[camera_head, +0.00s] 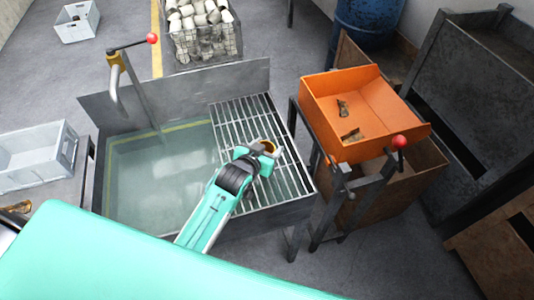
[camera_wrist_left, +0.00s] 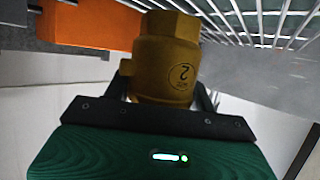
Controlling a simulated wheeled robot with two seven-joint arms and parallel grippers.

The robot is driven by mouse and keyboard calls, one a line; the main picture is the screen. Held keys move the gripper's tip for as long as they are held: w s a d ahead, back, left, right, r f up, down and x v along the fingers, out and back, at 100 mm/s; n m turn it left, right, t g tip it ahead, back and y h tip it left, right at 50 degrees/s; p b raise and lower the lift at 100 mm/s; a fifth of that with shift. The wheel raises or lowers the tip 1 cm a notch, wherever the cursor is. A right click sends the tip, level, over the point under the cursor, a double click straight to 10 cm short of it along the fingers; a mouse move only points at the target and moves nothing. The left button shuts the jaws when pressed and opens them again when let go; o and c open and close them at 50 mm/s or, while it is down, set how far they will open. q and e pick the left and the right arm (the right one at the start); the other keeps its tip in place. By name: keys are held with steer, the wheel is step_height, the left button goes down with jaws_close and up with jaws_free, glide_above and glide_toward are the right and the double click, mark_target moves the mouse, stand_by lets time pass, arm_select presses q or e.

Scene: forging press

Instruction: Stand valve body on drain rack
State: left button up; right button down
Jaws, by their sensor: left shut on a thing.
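The brass valve body (camera_wrist_left: 167,55) is in my left gripper (camera_head: 265,149), which is shut on it. In the left wrist view a hexagonal end points to the picture's top and a round face bears a "2". In the head view only a small brass part shows at the gripper, over the right half of the drain rack (camera_head: 228,118). The rack is a grid of metal bars over the right side of the sink, and its bars also show in the left wrist view (camera_wrist_left: 236,22). I cannot tell whether the valve body touches the bars. My right gripper is out of view.
A water-filled basin (camera_head: 150,180) lies left of the rack. An orange tray (camera_head: 375,105) with two small brown pieces stands to the right, beside a red-knobbed lever (camera_head: 399,142). A yellow-handled, red-knobbed fixture (camera_head: 115,75) rises at the basin's back left.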

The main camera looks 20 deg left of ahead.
arm_select(q)
step_height(320, 180, down, 3)
steer(key=shift+f, duration=0.35)
steer(key=shift+f, duration=0.1)
steer(key=o, duration=1.3)
steer(key=shift+c, duration=0.2)
